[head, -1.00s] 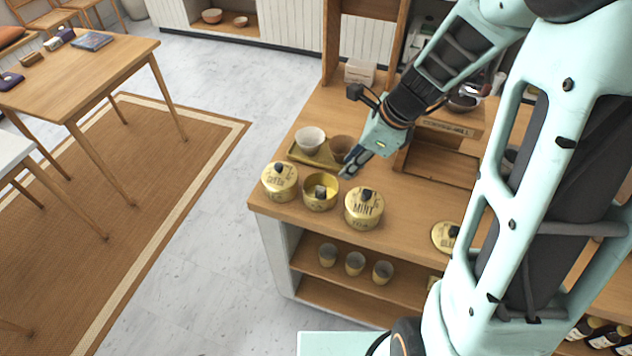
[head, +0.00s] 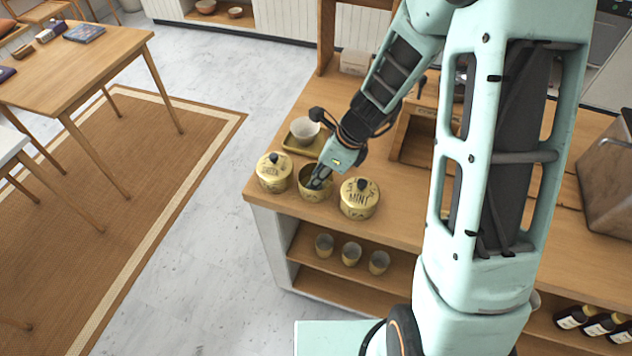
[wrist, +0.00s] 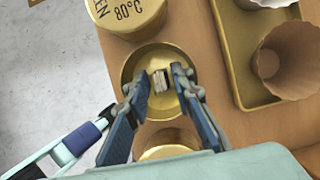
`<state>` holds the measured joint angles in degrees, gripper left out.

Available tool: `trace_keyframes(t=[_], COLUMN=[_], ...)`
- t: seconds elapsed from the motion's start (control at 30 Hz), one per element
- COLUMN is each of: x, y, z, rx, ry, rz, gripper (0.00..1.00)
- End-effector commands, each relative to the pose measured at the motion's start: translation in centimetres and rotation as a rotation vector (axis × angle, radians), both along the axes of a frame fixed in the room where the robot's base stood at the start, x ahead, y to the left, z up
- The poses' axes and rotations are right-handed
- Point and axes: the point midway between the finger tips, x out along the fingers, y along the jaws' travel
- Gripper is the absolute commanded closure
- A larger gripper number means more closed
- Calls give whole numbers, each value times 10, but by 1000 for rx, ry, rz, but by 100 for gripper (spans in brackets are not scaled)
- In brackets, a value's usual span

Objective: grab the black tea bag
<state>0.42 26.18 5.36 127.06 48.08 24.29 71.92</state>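The open gold tin (head: 305,192) stands between two lidded tins on the counter, and it also shows in the wrist view (wrist: 137,68). A small pale tea bag (wrist: 158,82) with a dark tag (wrist: 179,71) lies inside the tin. My gripper (wrist: 158,91) is open, with its fingertips at the tin's mouth on either side of the tea bag. No contact with the bag shows. In the head view my gripper (head: 318,182) covers much of the tin's opening and hides the bag.
A lidded green tea tin (head: 273,178) stands to the left and a mint tin (head: 359,204) close on the right. Behind is a gold tray (head: 296,147) with a white cup (head: 304,131). Several cups (head: 351,254) stand on the shelf below.

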Motion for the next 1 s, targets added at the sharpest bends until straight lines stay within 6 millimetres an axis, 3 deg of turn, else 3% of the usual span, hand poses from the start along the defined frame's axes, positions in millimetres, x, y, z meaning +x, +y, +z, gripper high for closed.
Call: trace_keyframes(t=[0.1, 0.37, 0.53, 1.0], x=[1, 2, 2, 2], y=[3, 3, 3, 3], z=[-9, -9, -9, -6], rx=[0, 0, 0, 0], ry=[0, -1, -1, -1], rz=[1, 1, 1, 1], gripper=[78, 79, 97, 97])
